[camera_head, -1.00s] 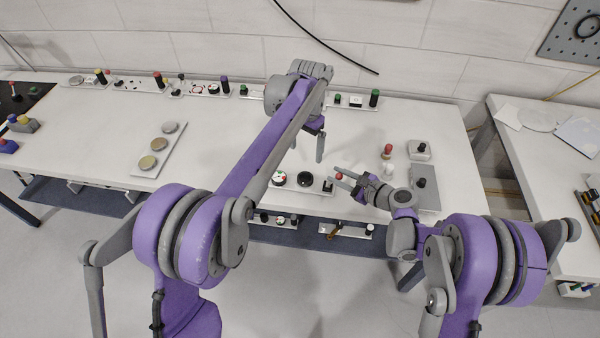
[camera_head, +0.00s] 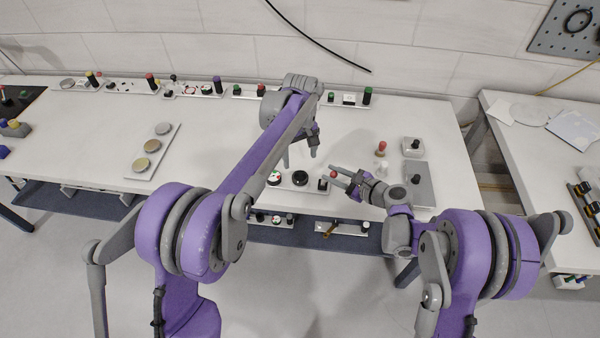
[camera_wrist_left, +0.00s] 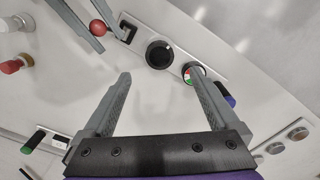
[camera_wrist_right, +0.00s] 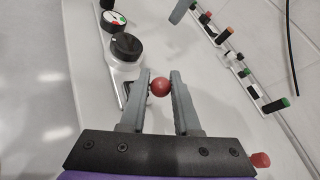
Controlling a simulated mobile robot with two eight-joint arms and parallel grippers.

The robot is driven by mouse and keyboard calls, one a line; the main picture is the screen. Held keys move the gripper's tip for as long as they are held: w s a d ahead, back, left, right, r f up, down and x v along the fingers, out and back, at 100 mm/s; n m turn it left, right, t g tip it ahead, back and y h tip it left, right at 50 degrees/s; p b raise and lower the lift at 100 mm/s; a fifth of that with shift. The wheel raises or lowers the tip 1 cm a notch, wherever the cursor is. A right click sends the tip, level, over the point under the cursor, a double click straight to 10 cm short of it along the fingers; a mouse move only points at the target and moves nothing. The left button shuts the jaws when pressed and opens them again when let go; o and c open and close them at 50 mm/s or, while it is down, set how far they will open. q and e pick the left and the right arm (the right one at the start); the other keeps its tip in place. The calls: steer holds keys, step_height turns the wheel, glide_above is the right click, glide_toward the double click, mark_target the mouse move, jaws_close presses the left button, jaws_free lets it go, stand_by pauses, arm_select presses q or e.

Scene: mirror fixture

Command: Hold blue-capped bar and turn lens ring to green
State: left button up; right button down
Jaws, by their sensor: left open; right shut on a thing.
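A pale plate (camera_wrist_left: 210,52) near the table's front edge carries a round black ring (camera_wrist_left: 158,55), a dial with white, red and green marks (camera_wrist_left: 192,72) and a black slotted part (camera_wrist_left: 127,31). The black ring (camera_head: 300,178) may be the lens ring. A blue-purple cap (camera_wrist_left: 228,96) shows at the plate's end, partly behind a finger of mine. My left gripper (camera_head: 300,158) is open and empty above the plate, its fingers spread in front of the ring and dial. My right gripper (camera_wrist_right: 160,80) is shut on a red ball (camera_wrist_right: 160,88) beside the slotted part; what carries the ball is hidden.
A tray with several discs (camera_head: 154,150) lies left. Rows of fixtures line the table's back edge.

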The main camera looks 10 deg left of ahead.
mark_target(300, 176)
arm_select(q)
step_height(300, 176, down, 8)
steer(key=shift+f, duration=0.15)
stand_by(0.3)
steer(key=c, duration=1.4)
steer(key=shift+m, duration=0.3)
steer(key=m, duration=0.4)
steer(key=shift+m, duration=0.3)
steer(key=m, duration=0.4)
steer(key=shift+m, duration=0.3)
